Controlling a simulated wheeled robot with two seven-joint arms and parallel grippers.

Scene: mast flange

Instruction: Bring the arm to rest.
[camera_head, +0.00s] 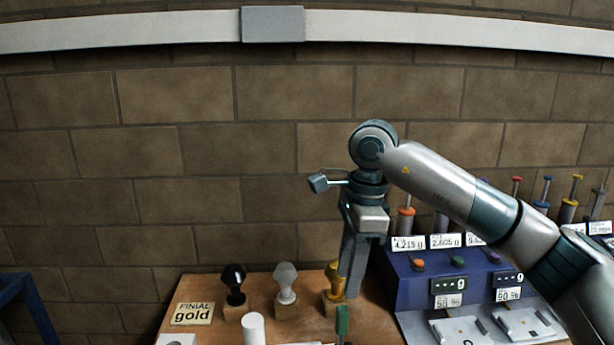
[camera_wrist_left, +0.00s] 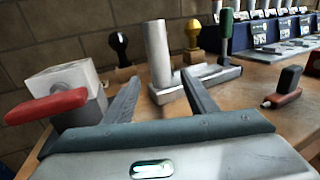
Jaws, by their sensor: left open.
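My right arm enters the head view from the right. Its gripper (camera_head: 351,293) points down over the wooden table beside the gold finial (camera_head: 332,280), partly overlapping it; whether they touch or the jaws have a gap is unclear. The left wrist view shows the gold finial upright on its block (camera_wrist_left: 192,36). My left gripper (camera_wrist_left: 155,80) is open there, with nothing held between its fingers. A white cylinder (camera_wrist_left: 157,50) stands beyond them. The left arm is out of the head view.
A black finial (camera_head: 235,278) and a pale finial (camera_head: 286,276) stand near a "FINIAL gold" sign (camera_head: 193,314). A blue console (camera_head: 408,290) stands right. A red-handled white block (camera_wrist_left: 62,80) is left of my left fingers; a green-handled tool (camera_wrist_left: 226,28) stands beyond them.

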